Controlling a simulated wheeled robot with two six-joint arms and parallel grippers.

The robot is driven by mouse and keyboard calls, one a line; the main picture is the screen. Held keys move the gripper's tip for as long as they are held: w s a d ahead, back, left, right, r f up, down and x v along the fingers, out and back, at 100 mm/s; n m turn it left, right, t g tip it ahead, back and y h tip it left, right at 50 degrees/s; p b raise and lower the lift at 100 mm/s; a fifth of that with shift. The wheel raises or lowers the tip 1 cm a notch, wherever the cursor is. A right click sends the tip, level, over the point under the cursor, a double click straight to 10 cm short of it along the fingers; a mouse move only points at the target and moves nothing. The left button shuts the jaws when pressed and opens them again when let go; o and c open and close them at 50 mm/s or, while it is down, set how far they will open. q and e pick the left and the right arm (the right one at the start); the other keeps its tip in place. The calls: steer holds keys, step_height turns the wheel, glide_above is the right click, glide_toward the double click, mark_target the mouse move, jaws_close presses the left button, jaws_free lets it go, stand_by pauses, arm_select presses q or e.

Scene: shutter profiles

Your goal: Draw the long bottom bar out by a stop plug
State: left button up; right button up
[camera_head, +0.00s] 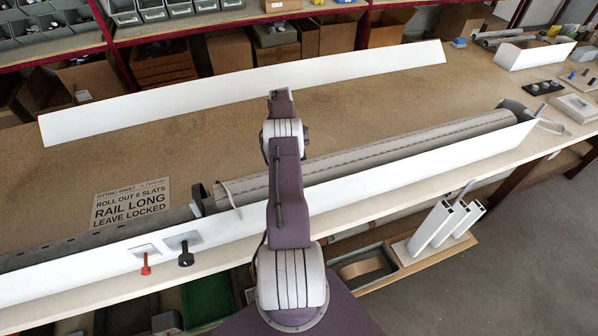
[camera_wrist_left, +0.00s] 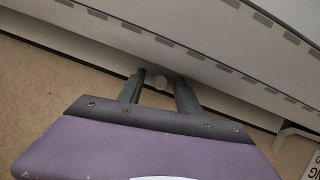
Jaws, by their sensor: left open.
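A rolled shutter curtain with dark slots (camera_head: 390,141) lies in the long white box (camera_head: 420,165). In the left wrist view the slotted curtain (camera_wrist_left: 215,45) fills the upper part. A pale strip along its near edge looks like the bottom bar (camera_wrist_left: 80,40). A small pale round stop plug (camera_wrist_left: 160,82) shows at that edge. My left gripper (camera_wrist_left: 161,78) is open, with its fingertips on either side of the plug. I cannot tell whether they touch it. In the head view my arm hides this gripper and the plug. My right gripper is not in view.
A red knob (camera_head: 146,266) and a black knob (camera_head: 185,256) are on the box front. A printed sheet (camera_head: 130,203) lies at left. Bare bench (camera_head: 330,110) shows between panel and box.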

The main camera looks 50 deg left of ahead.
arm_select(q)
steer(key=shift+r, duration=0.15)
jaws_close()
stand_by(1.2)
